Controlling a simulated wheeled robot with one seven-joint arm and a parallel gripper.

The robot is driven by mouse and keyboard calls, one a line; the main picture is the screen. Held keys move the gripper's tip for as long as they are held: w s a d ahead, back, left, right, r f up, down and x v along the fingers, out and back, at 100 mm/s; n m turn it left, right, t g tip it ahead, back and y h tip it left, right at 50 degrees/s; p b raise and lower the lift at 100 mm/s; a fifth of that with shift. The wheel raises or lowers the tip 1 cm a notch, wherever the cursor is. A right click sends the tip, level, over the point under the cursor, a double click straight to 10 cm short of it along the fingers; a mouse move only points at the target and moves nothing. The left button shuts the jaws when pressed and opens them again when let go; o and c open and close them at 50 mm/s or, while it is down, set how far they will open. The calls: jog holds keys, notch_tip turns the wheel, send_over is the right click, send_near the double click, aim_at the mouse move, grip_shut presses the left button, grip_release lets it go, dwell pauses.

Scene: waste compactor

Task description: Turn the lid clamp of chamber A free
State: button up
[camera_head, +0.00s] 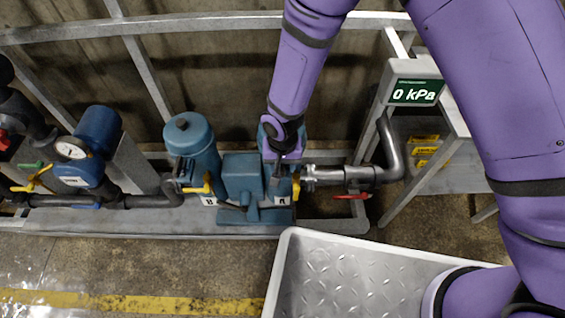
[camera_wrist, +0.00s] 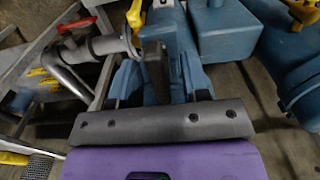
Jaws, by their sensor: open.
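Chamber A (camera_head: 268,130) is a teal vessel at the middle of the skid, partly hidden behind my arm. A white label "A" (camera_head: 282,201) is on its base. Its yellow clamp handle (camera_head: 296,187) stands on the right, near the pipe flange. In the wrist view the yellow handle (camera_wrist: 134,14) is at the top, just beyond the fingers. My gripper (camera_head: 279,181) points down at chamber A, left of the handle. Contact cannot be told.
Chamber B (camera_head: 194,145), with its own yellow handle (camera_head: 207,184), stands to the left. A metal pipe with a red valve handle (camera_head: 351,196) runs right. The display (camera_head: 414,92) reads 0 kPa. A grey tray (camera_head: 330,270) lies in front.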

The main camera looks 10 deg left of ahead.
grip_shut()
jog(key=n, duration=0.3)
jog(key=shift+n, duration=0.4)
jog(key=n, duration=0.4)
jog(key=shift+n, duration=0.3)
jog(key=n, duration=0.4)
jog(key=shift+n, duration=2.2)
